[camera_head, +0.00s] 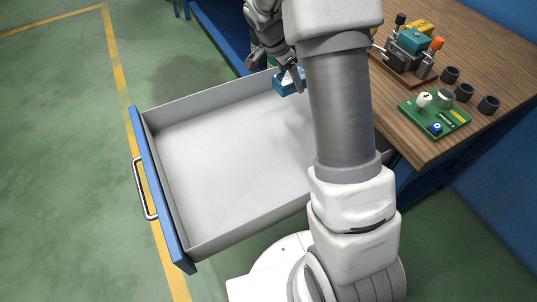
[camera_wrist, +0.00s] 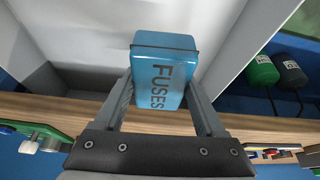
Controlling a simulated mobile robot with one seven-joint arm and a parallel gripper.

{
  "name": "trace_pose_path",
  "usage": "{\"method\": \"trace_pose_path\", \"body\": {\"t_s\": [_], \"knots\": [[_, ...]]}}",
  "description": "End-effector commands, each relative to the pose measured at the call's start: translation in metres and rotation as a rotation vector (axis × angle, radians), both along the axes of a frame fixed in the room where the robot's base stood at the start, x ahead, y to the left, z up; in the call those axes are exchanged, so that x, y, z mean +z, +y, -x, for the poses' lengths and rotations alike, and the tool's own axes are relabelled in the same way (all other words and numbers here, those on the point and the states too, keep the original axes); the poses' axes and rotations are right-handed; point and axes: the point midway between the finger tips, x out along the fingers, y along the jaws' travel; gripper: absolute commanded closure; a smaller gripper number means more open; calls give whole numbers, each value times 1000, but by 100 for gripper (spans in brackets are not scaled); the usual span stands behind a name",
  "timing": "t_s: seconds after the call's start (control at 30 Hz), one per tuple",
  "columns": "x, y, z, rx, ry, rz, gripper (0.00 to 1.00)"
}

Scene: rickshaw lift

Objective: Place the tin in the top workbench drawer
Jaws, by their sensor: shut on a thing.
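The tin is a small teal-blue box; it shows in the head view (camera_head: 288,83) and in the wrist view (camera_wrist: 165,68), where it is lettered FUSES. My gripper (camera_wrist: 160,98) is shut on it, with one finger on each side. In the head view my gripper (camera_head: 277,70) holds the tin over the inner part of the drawer, near its far side wall. The drawer (camera_head: 205,160) is pulled well out, with a blue front, grey walls and a bare pale floor. I cannot tell how high the tin is above that floor. My arm hides the drawer's inner right part.
The wooden workbench top (camera_head: 480,60) is at the right. It holds a clamp-like fixture (camera_head: 410,50), a green board (camera_head: 435,115) and several dark cups. A metal handle (camera_head: 145,188) sticks out from the drawer front. Green and black containers (camera_wrist: 275,72) show in the wrist view.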

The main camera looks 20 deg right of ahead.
Motion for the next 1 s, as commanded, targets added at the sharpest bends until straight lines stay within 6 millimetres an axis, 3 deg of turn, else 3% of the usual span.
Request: {"method": "trace_pose_path", "body": {"t_s": [0.17,0.63,0.87,1.0], "knots": [[-10,5,0,-47,1,-1,89],[-68,94,35,-44,2,0,89],[-78,106,40,-48,1,0,89],[-96,106,40,-48,3,0,89]]}}
